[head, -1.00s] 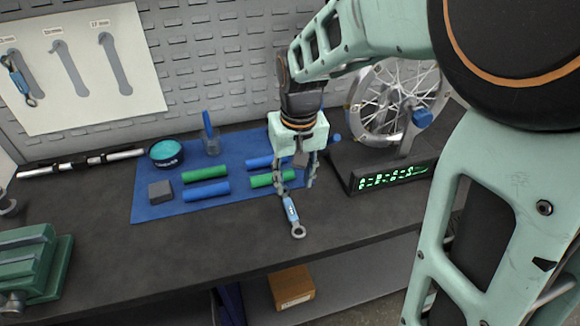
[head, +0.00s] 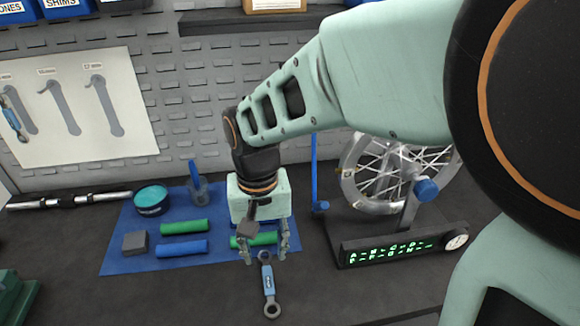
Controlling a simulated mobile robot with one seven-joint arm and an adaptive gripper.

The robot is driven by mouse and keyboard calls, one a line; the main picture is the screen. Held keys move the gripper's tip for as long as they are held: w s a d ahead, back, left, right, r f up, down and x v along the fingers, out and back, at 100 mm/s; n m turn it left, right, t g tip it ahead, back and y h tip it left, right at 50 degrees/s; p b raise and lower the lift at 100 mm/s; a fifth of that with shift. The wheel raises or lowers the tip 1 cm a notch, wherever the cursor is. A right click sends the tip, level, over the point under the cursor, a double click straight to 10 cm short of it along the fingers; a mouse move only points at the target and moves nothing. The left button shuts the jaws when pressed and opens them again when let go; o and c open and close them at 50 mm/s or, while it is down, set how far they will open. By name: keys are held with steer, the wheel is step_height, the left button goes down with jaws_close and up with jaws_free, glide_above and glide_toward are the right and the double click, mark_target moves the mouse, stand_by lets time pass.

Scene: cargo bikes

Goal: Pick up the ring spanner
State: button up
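The ring spanner (head: 268,285) has a blue-sleeved middle and a grey ring at each end. It lies on the dark bench, at the front edge of the blue mat (head: 115,262). My gripper (head: 264,256) points down over the spanner's far end, its two fingers spread apart to either side of it. Nothing shows held between the fingers. Whether the fingertips touch the bench or hover above it, I cannot tell. Another spanner (head: 14,118) hangs on the white outline board (head: 75,108) at the left.
Green grips (head: 184,227) and blue grips (head: 181,248), a grey block (head: 135,242) and a teal tin (head: 151,200) are on the mat. A wheel stand with a green display (head: 392,250) stands right of my gripper. The bench front is clear.

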glide_above(268, 283)
step_height(268, 283, down, 6)
steer(key=shift+a+r, duration=0.1)
steer(key=shift+r, duration=0.15)
step_height(268, 283, down, 5)
steer(key=shift+s+f+b, duration=0.1)
steer(key=shift+f+b, duration=0.05)
steer(key=shift+b, duration=0.25)
jaws_close()
